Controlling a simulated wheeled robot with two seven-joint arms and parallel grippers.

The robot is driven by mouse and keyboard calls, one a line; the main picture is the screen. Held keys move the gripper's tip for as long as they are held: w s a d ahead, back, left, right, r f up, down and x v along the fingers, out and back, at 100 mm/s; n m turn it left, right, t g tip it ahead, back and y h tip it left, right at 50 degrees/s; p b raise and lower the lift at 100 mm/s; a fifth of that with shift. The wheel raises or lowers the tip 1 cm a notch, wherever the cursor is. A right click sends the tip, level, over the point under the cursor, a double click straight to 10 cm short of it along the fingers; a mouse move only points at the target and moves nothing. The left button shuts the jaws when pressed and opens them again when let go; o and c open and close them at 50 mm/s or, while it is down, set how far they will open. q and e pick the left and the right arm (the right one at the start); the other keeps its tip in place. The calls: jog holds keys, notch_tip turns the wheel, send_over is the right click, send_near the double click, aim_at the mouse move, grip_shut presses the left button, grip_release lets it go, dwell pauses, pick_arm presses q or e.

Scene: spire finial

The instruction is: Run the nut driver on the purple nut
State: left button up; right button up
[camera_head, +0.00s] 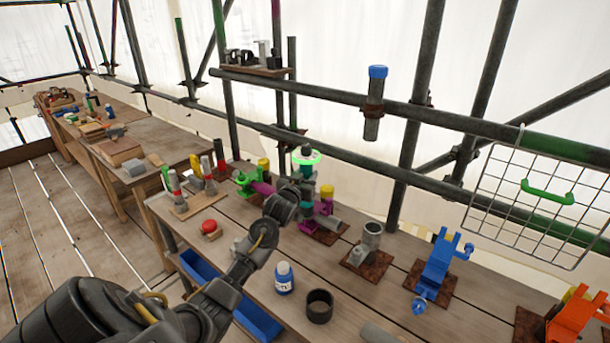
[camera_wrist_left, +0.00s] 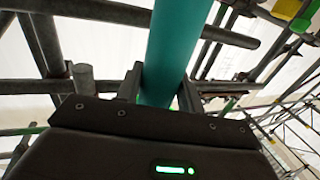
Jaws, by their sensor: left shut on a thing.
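My left gripper (camera_head: 304,178) is over the middle of the bench and shut on a teal cylinder, which I take to be the nut driver. In the left wrist view the teal cylinder (camera_wrist_left: 175,52) stands between the two fingers (camera_wrist_left: 160,92). In the head view a bright green ring (camera_head: 306,158) shows at the top of the gripper area. I cannot make out the purple nut itself. My right gripper is not in view.
A grey cylinder stand (camera_head: 370,240) and a blue fixture (camera_head: 438,262) are to the right. A scaffold rail (camera_head: 480,125) and wire basket (camera_head: 530,205) bound the back.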

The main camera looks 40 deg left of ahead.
aim_at(305, 156)
pick_arm(q)
jog(key=shift+w+r+p, duration=0.25)
jog(key=shift+r+p, duration=0.7)
jog(key=shift+r, duration=0.15)
jog(key=shift+s+r+p, duration=0.15)
jog(key=shift+r+p, duration=1.85)
jog(key=shift+r, duration=0.55)
